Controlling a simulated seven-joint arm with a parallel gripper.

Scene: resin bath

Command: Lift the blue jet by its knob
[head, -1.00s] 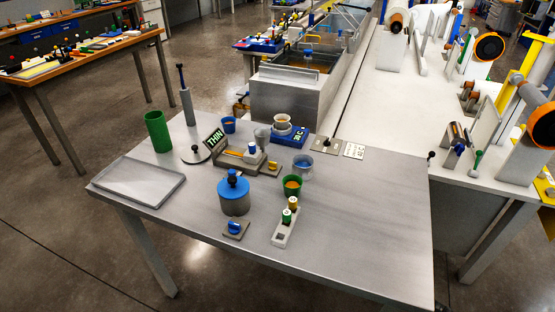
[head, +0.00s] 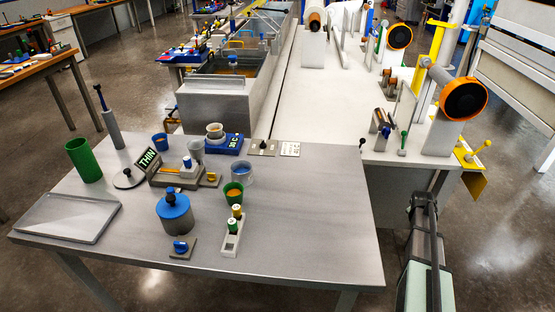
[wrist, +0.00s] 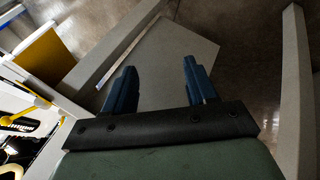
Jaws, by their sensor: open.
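A small blue piece with a pale top (head: 187,162) stands in a grey block on the table, beside an orange bar. It looks like the blue jet, but it is too small to be sure. Another blue knob (head: 180,246) sits on a small square plate near the front edge. My gripper (wrist: 160,82) is open and empty in the wrist view, its two blue fingers apart over floor and grey frame parts. In the head view my arm shows at the right, off the table and far from these pieces.
A white rack (head: 231,242) holds green and yellow-topped pieces. A blue-lidded pot (head: 175,216), a green cup (head: 234,193), a tall green cylinder (head: 84,160), a THIN sign (head: 147,160) and a tray (head: 66,217) stand around. The table's right side (head: 310,220) is clear.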

